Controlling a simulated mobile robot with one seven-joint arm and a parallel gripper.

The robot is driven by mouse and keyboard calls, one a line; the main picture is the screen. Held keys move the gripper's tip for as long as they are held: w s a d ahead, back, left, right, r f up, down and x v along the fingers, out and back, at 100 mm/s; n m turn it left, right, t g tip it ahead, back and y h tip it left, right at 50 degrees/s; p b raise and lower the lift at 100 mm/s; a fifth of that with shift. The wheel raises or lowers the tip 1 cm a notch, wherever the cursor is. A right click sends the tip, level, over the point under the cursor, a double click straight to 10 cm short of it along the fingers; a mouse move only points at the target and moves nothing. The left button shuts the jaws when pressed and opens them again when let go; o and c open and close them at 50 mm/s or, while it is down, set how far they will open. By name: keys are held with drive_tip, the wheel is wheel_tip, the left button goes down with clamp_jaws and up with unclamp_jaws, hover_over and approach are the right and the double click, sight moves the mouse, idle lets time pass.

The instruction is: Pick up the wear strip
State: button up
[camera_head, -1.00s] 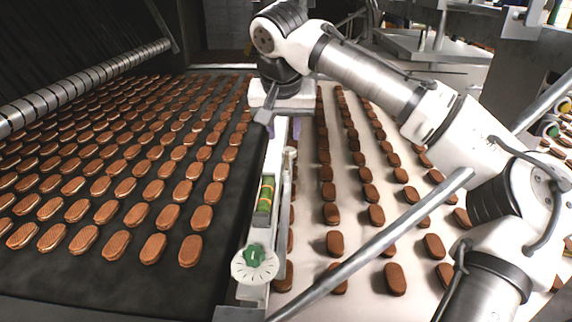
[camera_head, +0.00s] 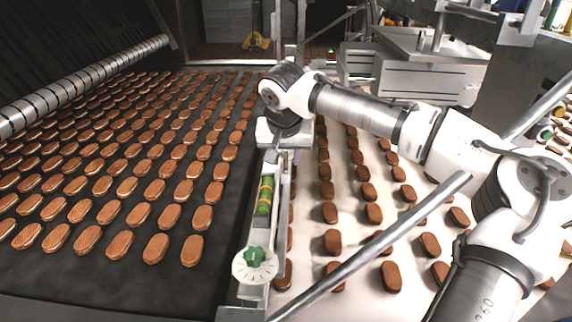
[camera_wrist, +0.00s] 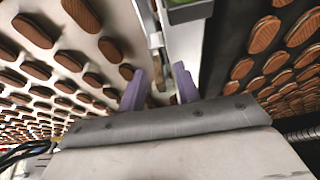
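A narrow, pale grey strip (camera_head: 284,205), which I take to be the wear strip, runs along the right side of the white divider rail between the two belts. Its upper end is hidden by my gripper in the head view. In the wrist view, the strip (camera_wrist: 156,42) runs away from the camera, its near end lying in line with the gap between my fingers. My gripper (camera_wrist: 159,88) points down, with two purple fingers spread apart. I cannot tell whether either finger touches the strip. In the head view my gripper (camera_head: 284,152) is low over the rail's far part.
Brown biscuits cover the dark belt (camera_head: 75,275) at left and the pale belt at right. A metal bar (camera_head: 375,245) crosses the right foreground.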

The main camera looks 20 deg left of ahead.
clamp_jaws()
